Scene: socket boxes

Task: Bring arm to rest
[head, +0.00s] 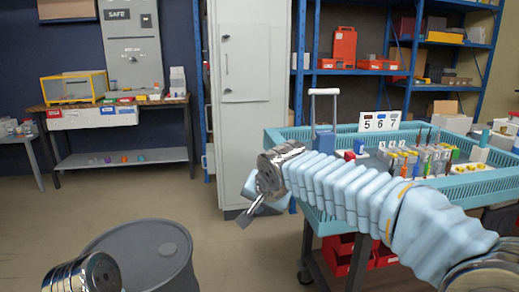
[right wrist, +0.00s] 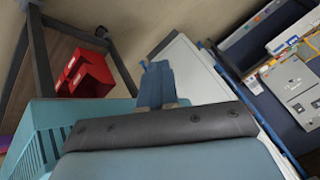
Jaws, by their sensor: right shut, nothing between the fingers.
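My right arm, in a pale blue ribbed sleeve (head: 350,188), reaches in from the right across the front of the teal-edged cart. It ends in a metal wrist joint and my right gripper (head: 248,214). The gripper is shut and empty, hanging in the air left of the cart and in front of the tall white cabinet (head: 247,85). My left gripper is not in view; only a metal joint of mine shows at the bottom left.
The teal cart rim (head: 460,188) is close under the right arm; it holds several small bottles and boxes. Red bins (head: 340,250) sit below; they also show in the right wrist view (right wrist: 88,75). A workbench (head: 115,103) stands at the back left.

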